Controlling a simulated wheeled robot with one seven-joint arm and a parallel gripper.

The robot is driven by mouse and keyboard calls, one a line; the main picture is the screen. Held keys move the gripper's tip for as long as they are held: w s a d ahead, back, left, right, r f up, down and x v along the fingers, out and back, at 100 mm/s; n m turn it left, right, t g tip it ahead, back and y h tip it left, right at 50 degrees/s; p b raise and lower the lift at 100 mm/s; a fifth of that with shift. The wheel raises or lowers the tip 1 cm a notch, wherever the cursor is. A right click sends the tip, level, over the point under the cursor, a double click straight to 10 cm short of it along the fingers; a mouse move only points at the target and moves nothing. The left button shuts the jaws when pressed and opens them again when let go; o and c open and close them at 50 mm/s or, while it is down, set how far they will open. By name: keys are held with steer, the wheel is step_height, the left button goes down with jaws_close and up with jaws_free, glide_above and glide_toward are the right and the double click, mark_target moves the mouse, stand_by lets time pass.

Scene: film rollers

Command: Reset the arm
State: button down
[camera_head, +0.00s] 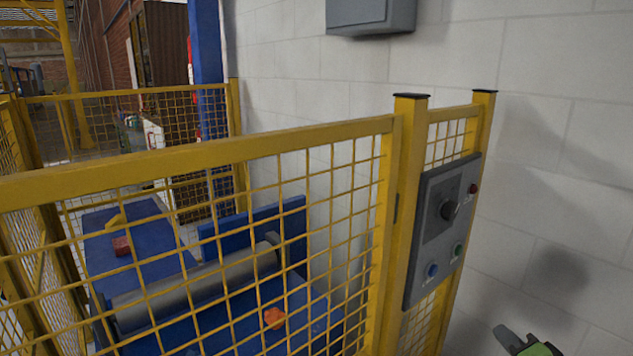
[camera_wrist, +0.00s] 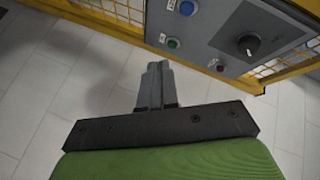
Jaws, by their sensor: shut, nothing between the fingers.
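My gripper (camera_wrist: 156,76) shows in the wrist view with its two grey fingers together and nothing between them. It is apart from the grey control panel (camera_wrist: 225,35), with light floor tiles visible beside and below it. In the head view only a bit of my gripper (camera_head: 507,338) shows at the bottom right edge, to the right of and below the control panel (camera_head: 440,232). The panel carries a black knob (camera_head: 448,210), a red light, a blue button (camera_head: 432,270) and a green button (camera_head: 458,250).
A yellow mesh fence (camera_head: 200,155) encloses a blue machine with a grey roller (camera_head: 200,287), an orange piece (camera_head: 274,318) and a red block (camera_head: 122,246). A white block wall (camera_head: 560,130) stands at the right, with a grey box (camera_head: 370,15) on it.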

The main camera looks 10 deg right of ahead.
steer(key=w+a+r+n+g+y+p, duration=0.1)
steer(key=a+r+n+g+y+p, duration=0.3)
steer(key=a, duration=0.7)
steer(key=w+a+r+n+g+y, duration=0.15)
steer(key=a+n, duration=0.35)
steer(key=a, duration=0.5)
steer(key=s+a+r+n+g+h+p, duration=0.1)
steer(key=s+a+r+n+g+p, duration=0.1)
steer(key=s+a+r, duration=0.3)
steer(key=s+a+r+n+g+h+p, duration=0.2)
steer(key=s+a+r+p, duration=0.2)
steer(key=s, duration=1)
steer(key=shift+s+a+r+n, duration=0.15)
steer(key=shift+a+r+n, duration=0.3)
steer(key=shift+a, duration=0.35)
